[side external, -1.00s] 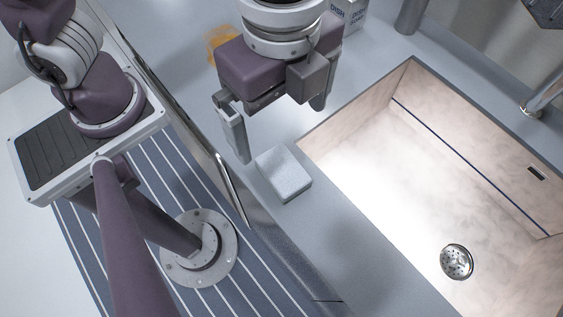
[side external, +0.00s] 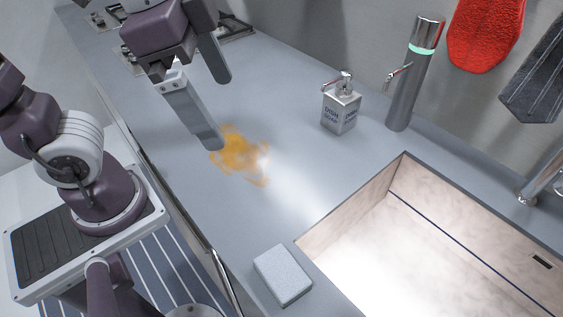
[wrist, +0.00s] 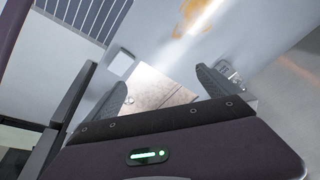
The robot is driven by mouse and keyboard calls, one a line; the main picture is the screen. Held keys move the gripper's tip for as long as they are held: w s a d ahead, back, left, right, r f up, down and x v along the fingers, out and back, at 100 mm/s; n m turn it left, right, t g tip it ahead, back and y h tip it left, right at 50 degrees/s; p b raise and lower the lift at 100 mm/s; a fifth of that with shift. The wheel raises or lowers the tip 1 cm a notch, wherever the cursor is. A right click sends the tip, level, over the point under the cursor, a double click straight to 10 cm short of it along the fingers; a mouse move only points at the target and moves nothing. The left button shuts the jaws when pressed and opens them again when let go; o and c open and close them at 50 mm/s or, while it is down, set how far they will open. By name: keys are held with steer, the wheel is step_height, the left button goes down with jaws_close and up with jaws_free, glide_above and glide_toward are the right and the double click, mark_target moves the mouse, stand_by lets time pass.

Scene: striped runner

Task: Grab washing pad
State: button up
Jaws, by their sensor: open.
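The washing pad (side external: 282,275) is a pale grey-white rectangular block. It lies flat on the counter, beside the left corner of the sink, near the counter's front edge. In the wrist view the pad (wrist: 121,63) is a small light square, left of centre. My gripper (side external: 215,108) is open, with nothing between its fingers. It is above the counter, up and to the left of the pad in the side view and well apart from it. In the wrist view my gripper's fingers (wrist: 162,85) point away from the camera on either side of the sink.
An orange-brown stain (side external: 240,155) marks the counter between my gripper and the pad. A dish soap dispenser (side external: 341,108) and a grey cylinder with a green ring (side external: 414,75) stand at the back. The sink (side external: 440,245) is right of the pad. A red mitt (side external: 485,32) hangs on the wall.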

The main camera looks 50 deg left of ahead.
steer(key=s+a+f+n+t, duration=0.1)
steer(key=a+n, duration=0.1)
steer(key=s+a+f+n, duration=0.1)
steer(key=a+n, duration=0.1)
steer(key=n, duration=0.1)
steer(key=s+a+n+t+y, duration=0.1)
steer(key=a+n, duration=0.1)
steer(key=a, duration=0.1)
steer(key=shift+f+n+t, duration=0.3)
steer(key=shift+f, duration=0.1)
steer(key=shift+c, duration=1.3)
steer(key=shift+s+f, duration=0.1)
steer(key=shift+s, duration=0.05)
steer(key=shift+c, duration=0.9)
